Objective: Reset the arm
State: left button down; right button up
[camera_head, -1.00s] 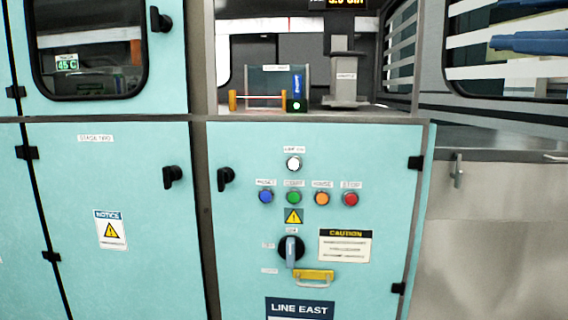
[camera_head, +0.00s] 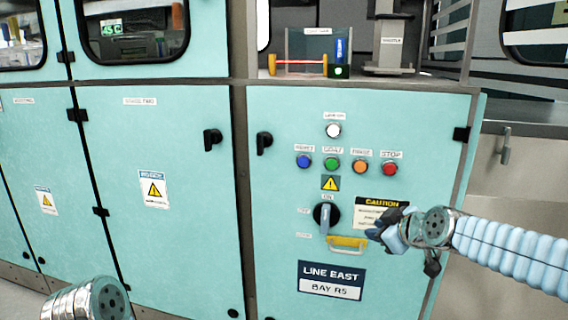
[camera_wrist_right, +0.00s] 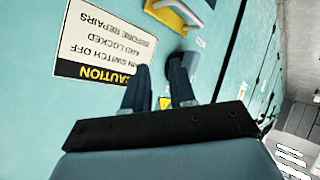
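My right arm comes in from the right in the head view, with its gripper (camera_head: 378,232) in front of the teal control panel, right of the rotary switch (camera_head: 327,216). In the right wrist view the two dark fingers of the gripper (camera_wrist_right: 160,68) stand apart with nothing held between them. The right finger partly covers the switch there. The switch handle points down in the head view. Blue (camera_head: 303,161), green (camera_head: 331,163), orange (camera_head: 360,167) and red (camera_head: 389,169) buttons sit in a row above, under a white lamp (camera_head: 333,131). My left gripper is out of view.
A caution plate (camera_head: 378,202) is partly behind the right gripper; it also shows in the wrist view (camera_wrist_right: 103,45). A yellow handle (camera_head: 347,243) projects below the switch. Teal cabinet doors (camera_head: 150,120) with black latches fill the left. A ledge above holds a small fixture (camera_head: 300,68).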

jog(key=s+a+f+m+g, duration=0.2)
jog(key=f, duration=0.8)
jog(key=s+a+f+m+g, duration=0.1)
jog(key=s+a+f+m, duration=0.1)
jog(key=f, duration=0.8)
jog(key=s+a+f+m+g, duration=0.1)
jog(key=s+a+f+g, duration=0.1)
jog(key=f, duration=0.8)
jog(key=s+a+f+m+g, duration=0.2)
jog(key=s+f+m, duration=0.1)
jog(key=s+f, duration=0.6)
jog(key=s+a+f+m+g, duration=0.2)
jog(key=s+f+m+g, duration=0.1)
jog(key=s+f, duration=0.6)
jog(key=s, duration=0.4)
